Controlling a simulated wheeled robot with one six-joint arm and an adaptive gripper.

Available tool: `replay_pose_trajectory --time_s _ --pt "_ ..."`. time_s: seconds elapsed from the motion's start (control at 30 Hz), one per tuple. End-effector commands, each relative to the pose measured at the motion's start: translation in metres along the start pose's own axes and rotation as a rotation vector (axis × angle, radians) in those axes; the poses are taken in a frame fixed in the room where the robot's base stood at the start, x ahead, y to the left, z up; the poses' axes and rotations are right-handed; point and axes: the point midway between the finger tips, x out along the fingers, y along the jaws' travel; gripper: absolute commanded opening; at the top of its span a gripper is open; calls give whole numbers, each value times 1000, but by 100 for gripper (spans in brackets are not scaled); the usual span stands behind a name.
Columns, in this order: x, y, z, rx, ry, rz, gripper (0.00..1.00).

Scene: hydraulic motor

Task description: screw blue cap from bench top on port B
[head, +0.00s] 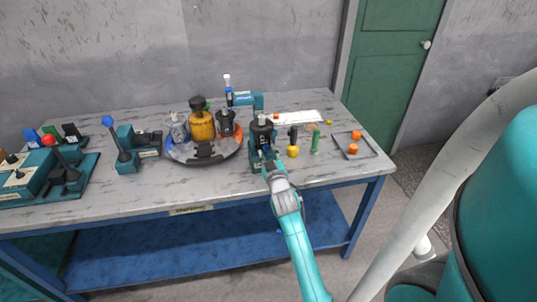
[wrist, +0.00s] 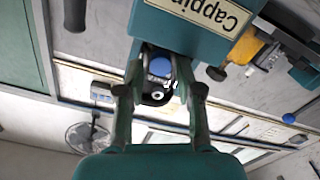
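My gripper (wrist: 159,72) is at the front of the black motor (head: 262,133), which stands in the teal capping fixture (wrist: 185,32). In the wrist view a blue cap (wrist: 160,67) sits between my two fingertips, against the dark motor body. The fingers stand apart, with a gap seeming to show on both sides of the cap. A round metallic port (wrist: 157,96) shows beside the cap on the motor face. In the head view my gripper hides most of this spot. Whether the cap is seated on its port cannot be made out.
Right of the fixture are a yellow-based tool (head: 292,151), a green tool (head: 315,142) and a tray (head: 369,153) with orange caps (head: 353,149). Left is a round turntable (head: 215,158) with motors, including a yellow one (head: 202,125). A blue-knobbed lever (head: 112,130) stands farther left.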

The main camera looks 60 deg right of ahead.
Motion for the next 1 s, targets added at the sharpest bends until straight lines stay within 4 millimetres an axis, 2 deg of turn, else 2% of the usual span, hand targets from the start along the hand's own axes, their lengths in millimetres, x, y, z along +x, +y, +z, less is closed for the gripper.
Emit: replay_pose_trajectory --time_s 0.2,0.3,1.0 --pt "0 0 3 -242 -2 2 35" --pt "0 0 4 -310 -3 3 35" --pt "2 1 -3 -332 3 5 35"
